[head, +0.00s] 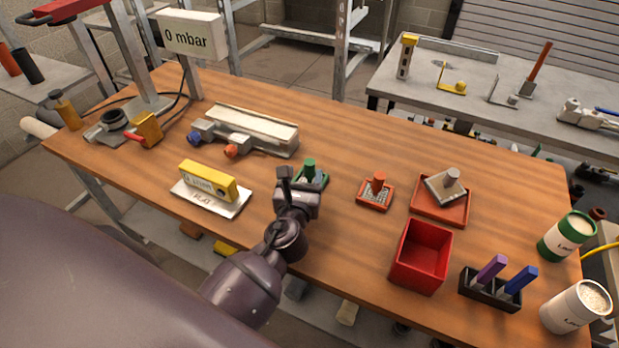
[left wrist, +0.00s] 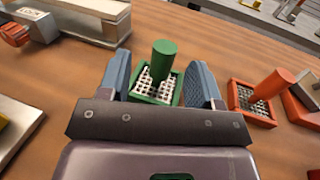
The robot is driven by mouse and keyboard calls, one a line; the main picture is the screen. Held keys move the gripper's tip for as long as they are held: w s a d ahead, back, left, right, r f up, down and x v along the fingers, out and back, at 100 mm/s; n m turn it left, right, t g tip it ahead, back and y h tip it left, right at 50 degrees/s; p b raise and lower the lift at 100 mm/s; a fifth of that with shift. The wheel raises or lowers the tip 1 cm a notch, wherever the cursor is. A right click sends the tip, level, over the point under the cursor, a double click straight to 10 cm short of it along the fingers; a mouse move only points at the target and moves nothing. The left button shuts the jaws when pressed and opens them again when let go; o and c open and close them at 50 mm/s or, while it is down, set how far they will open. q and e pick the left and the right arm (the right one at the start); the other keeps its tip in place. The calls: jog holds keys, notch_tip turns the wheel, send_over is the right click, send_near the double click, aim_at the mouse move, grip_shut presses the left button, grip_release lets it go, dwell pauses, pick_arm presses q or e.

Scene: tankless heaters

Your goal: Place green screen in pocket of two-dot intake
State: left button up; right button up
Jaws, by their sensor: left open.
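The green screen (head: 321,179) is a small square green frame with pale mesh and an upright green knob. It lies on the wooden table, partly hidden by my left gripper (head: 297,178) in the head view. In the left wrist view the green screen (left wrist: 158,85) shows between the two blue-grey fingers of the left gripper (left wrist: 158,90), which is open, with gaps at both sides. A long pale unit (head: 250,128) with two grey blocks, one with a blue end and one orange, stands behind to the left. I cannot make out a two-dot mark. My right gripper is out of view.
An orange screen (head: 375,192) lies right of the green one. Farther right are a red tray (head: 440,210) with a knobbed piece, a red bin (head: 421,257) and a black holder (head: 490,290). A yellow level (head: 208,181) sits on a white plate at left.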

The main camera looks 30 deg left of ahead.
aim_at(309, 165)
pick_arm(q)
jog(key=x, duration=0.3)
jog(key=shift+w+d+r, duration=0.2)
jog(key=shift+w+r, duration=0.05)
jog(key=shift+w, duration=0.1)
jog(key=shift+w+a, duration=0.25)
jog(key=shift+w, duration=0.3)
grip_shut()
